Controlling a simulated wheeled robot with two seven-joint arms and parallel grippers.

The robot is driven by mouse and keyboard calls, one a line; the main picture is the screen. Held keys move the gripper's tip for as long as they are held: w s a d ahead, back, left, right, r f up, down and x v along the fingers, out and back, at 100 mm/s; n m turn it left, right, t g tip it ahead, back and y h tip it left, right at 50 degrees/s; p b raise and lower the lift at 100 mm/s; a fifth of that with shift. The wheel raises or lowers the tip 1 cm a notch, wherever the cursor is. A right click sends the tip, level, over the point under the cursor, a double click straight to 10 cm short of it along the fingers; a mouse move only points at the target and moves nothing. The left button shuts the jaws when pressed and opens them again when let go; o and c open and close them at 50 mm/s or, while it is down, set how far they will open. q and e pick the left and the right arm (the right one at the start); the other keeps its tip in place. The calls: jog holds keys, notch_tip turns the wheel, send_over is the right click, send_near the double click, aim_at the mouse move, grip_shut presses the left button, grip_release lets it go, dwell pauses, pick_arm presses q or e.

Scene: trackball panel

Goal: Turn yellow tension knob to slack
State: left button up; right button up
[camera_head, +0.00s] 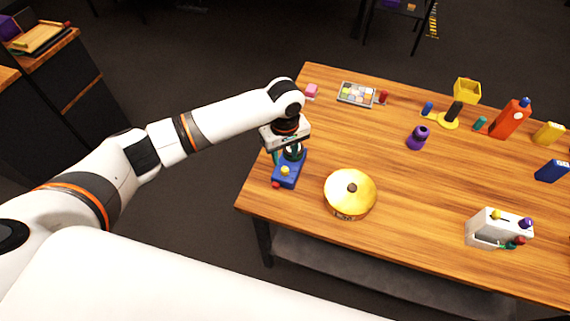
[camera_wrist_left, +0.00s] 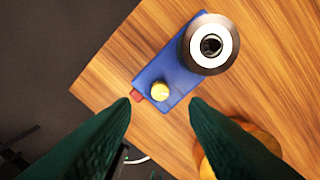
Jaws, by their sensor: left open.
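The blue trackball panel (camera_head: 288,175) lies on the left end of the wooden table. It also shows tilted across the left wrist view (camera_wrist_left: 178,73). Its small yellow knob (camera_head: 285,171) is in clear sight in the left wrist view (camera_wrist_left: 160,91). A dark round trackball part with a white ring (camera_wrist_left: 210,43) sits at the panel's far end. A small red piece (camera_head: 276,185) is at the near corner. My left gripper (camera_wrist_left: 160,104) is open and empty above the panel, with the knob showing between and beyond its dark green fingertips. My right gripper is out of view.
A yellow domed object (camera_head: 350,188) stands close right of the panel. A tray of coloured pieces (camera_head: 358,94) and a pink block (camera_head: 311,91) lie farther back. A white box with coloured knobs (camera_head: 492,228) is at the right. The table's left edge is near the panel.

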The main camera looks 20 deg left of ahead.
aim_at(285, 169)
pick_arm(q)
notch_tip(285, 169, down, 6)
jog(key=shift+f, duration=0.15)
jog(key=shift+c, duration=0.2)
grip_shut()
